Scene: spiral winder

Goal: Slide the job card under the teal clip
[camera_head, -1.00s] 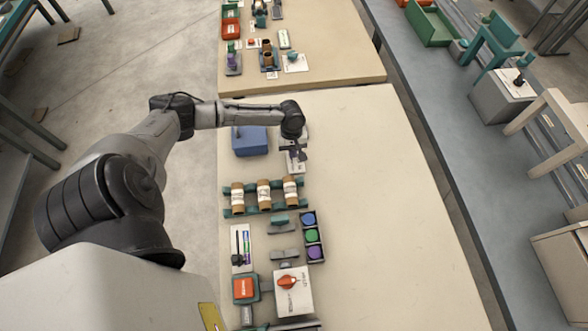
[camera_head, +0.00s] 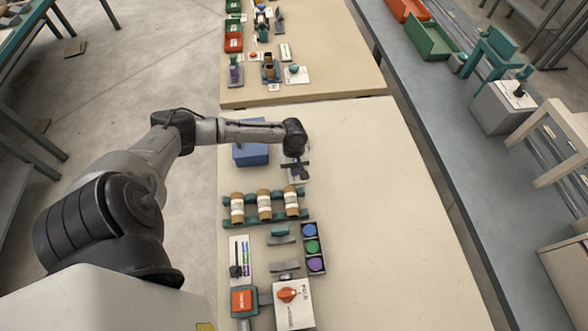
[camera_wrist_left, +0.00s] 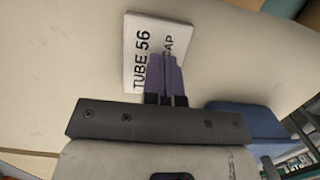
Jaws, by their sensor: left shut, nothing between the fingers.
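The job card is a white card printed "TUBE 56" and "CAP" (camera_wrist_left: 141,38) in the left wrist view. In the head view the card (camera_head: 297,180) lies on the cream table, partly hidden by my left gripper (camera_head: 297,168). In the wrist view the shut, empty fingers (camera_wrist_left: 165,62) overlap the card's lower part; I cannot tell whether they touch it. A small teal piece (camera_head: 279,230), perhaps the clip, sits further down the table beyond the tube rack. My right gripper is not in view.
A blue box (camera_head: 250,155) stands left of the card. A teal rack with brown tubes (camera_head: 264,206) lies below the card. A tray of coloured discs (camera_head: 312,246) and a red-knobbed panel (camera_head: 293,302) are nearer. The table's right side (camera_head: 375,210) is clear.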

